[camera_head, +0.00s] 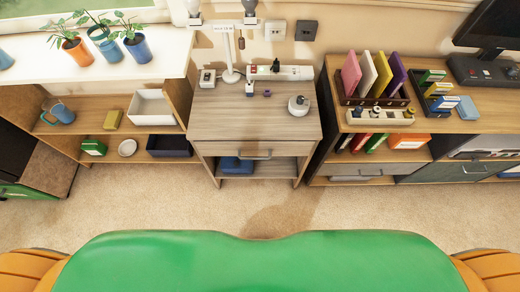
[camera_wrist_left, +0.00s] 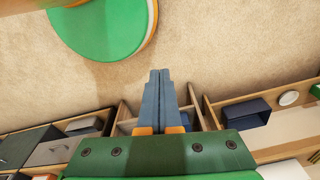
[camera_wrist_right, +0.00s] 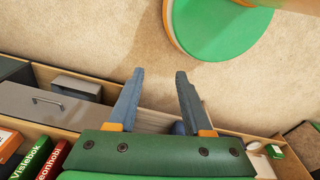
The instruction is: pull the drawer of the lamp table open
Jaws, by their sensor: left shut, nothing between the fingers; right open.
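The wooden lamp table (camera_head: 218,116) stands in the middle of the head view, between two shelf units. Its drawer (camera_head: 218,150) looks shut, its front close under the tabletop. A grey bar handle (camera_head: 255,157) sits on the drawer front. In the right wrist view my right gripper (camera_wrist_right: 160,74) is open and empty. I see neither gripper touching the drawer or handle.
The tabletop holds a white lamp (camera_head: 230,74), a power strip (camera_head: 281,72) and a small round device (camera_head: 298,105). A blue item (camera_head: 237,165) lies on the shelf below the drawer. The carpet (camera_head: 150,207) in front is clear.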

